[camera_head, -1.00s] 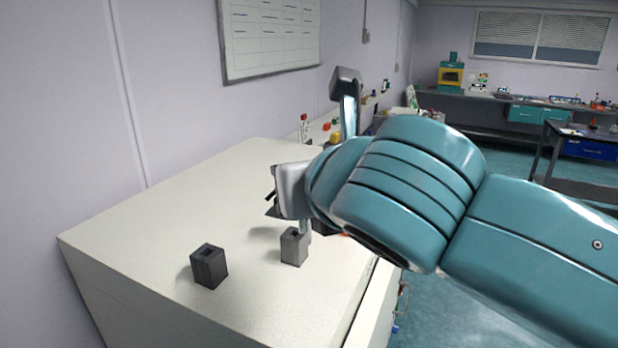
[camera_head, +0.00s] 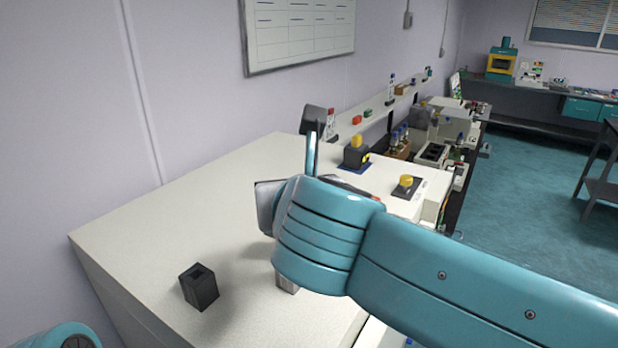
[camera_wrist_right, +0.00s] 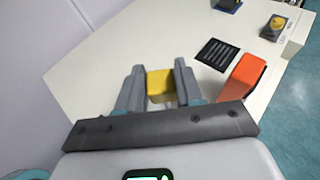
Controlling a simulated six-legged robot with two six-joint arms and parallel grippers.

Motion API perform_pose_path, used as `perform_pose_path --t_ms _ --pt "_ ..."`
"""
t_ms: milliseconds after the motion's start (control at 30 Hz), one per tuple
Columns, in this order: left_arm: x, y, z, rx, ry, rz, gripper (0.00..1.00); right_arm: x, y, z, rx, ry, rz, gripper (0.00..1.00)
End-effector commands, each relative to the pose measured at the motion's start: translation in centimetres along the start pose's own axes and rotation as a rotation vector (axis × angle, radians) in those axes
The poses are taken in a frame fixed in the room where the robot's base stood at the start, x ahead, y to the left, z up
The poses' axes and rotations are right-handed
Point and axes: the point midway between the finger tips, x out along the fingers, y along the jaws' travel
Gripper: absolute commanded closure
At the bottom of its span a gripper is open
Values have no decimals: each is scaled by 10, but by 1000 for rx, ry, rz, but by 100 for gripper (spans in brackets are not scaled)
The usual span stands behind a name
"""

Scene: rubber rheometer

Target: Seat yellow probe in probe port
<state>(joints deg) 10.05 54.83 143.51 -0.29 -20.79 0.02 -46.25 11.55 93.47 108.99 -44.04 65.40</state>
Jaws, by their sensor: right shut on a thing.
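The yellow probe (camera_wrist_right: 159,84) is between the two grey fingers of my right gripper (camera_wrist_right: 159,68), which is shut on it above the pale bench top. In the head view my right arm hides the fingers and the probe. A dark block (camera_head: 201,290) with a square opening in its top stands upright on the bench, left of my right gripper. A grey block (camera_head: 287,283) is mostly hidden behind my right arm. I cannot tell which block is the probe port. My left gripper is out of view.
The pale bench top (camera_head: 150,235) is clear around the dark block and toward the wall. In the wrist view an orange block (camera_wrist_right: 243,77) and a black slotted pad (camera_wrist_right: 218,55) lie right of my fingers. A yellow-knobbed device (camera_head: 356,153) stands farther back.

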Motion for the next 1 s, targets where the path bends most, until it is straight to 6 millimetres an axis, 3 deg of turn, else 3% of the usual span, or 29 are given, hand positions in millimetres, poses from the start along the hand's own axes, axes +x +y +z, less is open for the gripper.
perform_pose_path --t_ms 367,733,1000 --pt "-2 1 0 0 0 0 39 -3 3 0 -2 -1 1 94" --pt "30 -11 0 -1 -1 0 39 11 3 -36 -2 -1 1 94" --pt "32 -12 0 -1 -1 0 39 13 2 -39 -1 -1 1 94"
